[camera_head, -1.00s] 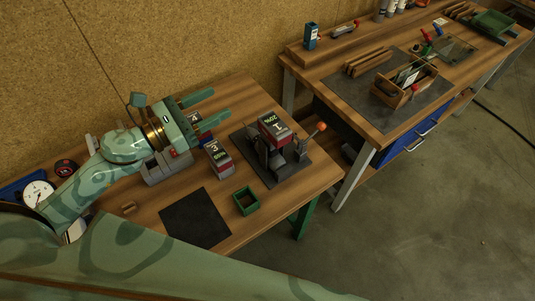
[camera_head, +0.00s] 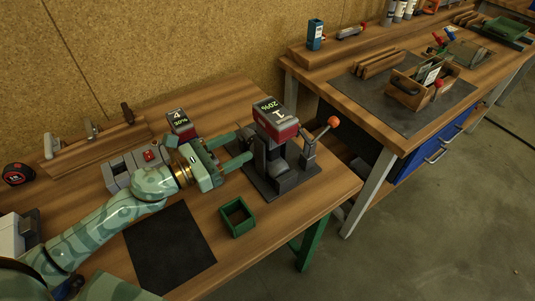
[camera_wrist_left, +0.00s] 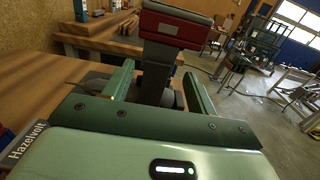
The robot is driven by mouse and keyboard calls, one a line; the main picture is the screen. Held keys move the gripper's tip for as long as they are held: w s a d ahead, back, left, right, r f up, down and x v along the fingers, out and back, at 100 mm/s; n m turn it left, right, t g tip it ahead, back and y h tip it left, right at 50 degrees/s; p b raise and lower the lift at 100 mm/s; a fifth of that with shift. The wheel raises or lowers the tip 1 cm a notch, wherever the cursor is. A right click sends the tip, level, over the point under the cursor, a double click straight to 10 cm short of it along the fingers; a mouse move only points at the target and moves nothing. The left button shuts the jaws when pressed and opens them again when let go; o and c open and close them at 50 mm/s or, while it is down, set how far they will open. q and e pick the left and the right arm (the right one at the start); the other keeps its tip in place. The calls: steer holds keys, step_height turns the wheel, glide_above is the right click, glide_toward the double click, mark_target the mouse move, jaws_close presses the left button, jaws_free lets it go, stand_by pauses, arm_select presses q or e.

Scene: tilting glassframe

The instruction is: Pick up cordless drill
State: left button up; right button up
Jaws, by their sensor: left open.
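The cordless drill (camera_head: 277,121) stands upside down on a dark stand on the near bench. Its red-and-grey battery, marked 1 and 20%, is on top. In the left wrist view its dark handle (camera_wrist_left: 157,70) rises ahead, lined up between my fingers, with the battery (camera_wrist_left: 177,26) above. My left gripper (camera_head: 246,146) is open, just left of the drill and below its battery, fingers pointing at the handle. I cannot tell whether the fingertips reach past the handle. My right gripper is not in view.
A battery marked 4 (camera_head: 181,124) stands behind my left wrist. A green open box (camera_head: 238,217) and a black mat (camera_head: 170,248) lie in front. An orange-knobbed lever (camera_head: 333,122) stands right of the drill. A second bench with a wooden tote (camera_head: 408,95) is beyond.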

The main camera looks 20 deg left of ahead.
mark_target(262, 132)
arm_select(q)
steer(key=x, duration=0.5)
steer(key=shift+w+d+p, duration=0.15)
steer(key=shift+w+p, duration=0.05)
steer(key=shift+p, duration=0.2)
steer(key=x, duration=0.4)
steer(key=shift+w+d+r+p, duration=0.15)
steer(key=shift+w+d+p, duration=0.15)
steer(key=shift+p, duration=0.1)
steer(key=shift+w+d, duration=0.15)
steer(key=shift+w, duration=0.1)
steer(key=c, duration=1.2)
steer(key=shift+r, duration=0.1)
jaws_close()
